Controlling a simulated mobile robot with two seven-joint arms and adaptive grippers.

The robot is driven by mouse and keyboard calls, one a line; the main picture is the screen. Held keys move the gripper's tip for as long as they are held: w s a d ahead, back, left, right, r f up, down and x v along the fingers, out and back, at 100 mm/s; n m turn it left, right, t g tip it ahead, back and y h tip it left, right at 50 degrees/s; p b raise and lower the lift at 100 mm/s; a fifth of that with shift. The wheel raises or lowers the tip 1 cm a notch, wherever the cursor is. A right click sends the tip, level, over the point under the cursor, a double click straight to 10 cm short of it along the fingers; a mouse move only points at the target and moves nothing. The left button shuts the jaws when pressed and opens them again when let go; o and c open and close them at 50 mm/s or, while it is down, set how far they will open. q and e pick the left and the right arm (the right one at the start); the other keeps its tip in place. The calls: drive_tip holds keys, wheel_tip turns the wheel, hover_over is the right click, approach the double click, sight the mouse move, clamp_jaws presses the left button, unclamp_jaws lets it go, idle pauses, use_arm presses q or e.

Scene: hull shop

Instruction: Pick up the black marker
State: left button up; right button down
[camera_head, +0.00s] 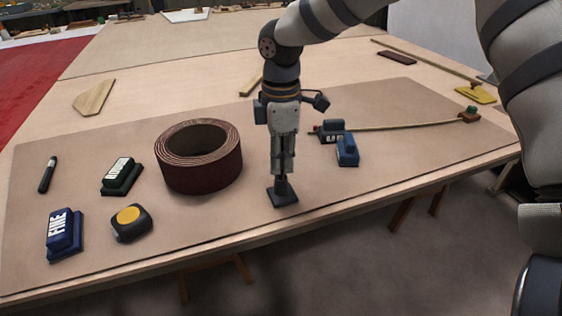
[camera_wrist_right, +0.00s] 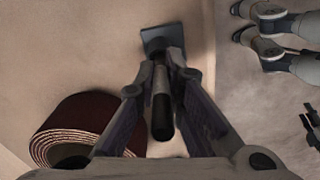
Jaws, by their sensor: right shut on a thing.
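A black marker (camera_head: 47,174) with a grey band lies on the brown mat at the far left of the head view, apart from my gripper. My right gripper (camera_head: 283,171) points down near the mat's front edge, far to the right of the marker. It is shut on the upright handle of a dark tool with a square flat base (camera_head: 283,195). In the right wrist view the fingers (camera_wrist_right: 163,105) close around the black handle, and the base (camera_wrist_right: 160,40) shows beyond them. Whether the base touches the mat is hard to tell. My left gripper is not in view.
The mat (camera_head: 110,264) carries a dark red abrasive roll (camera_head: 198,170), a green block (camera_head: 121,176), a blue FINE block (camera_head: 64,234), a yellow-black tape measure (camera_head: 131,222) and a blue block (camera_head: 347,150). Bare mat surrounds the marker.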

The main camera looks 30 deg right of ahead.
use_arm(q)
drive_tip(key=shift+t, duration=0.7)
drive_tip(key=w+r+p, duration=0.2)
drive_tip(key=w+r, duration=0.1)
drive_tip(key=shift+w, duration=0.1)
use_arm(e)
drive_tip(key=s+a+r, duration=0.3)
drive_tip(key=s+r, duration=0.9)
drive_tip(key=s, duration=0.1)
drive_tip(key=shift+s, duration=0.35)
drive_tip(key=shift+a+r, duration=0.1)
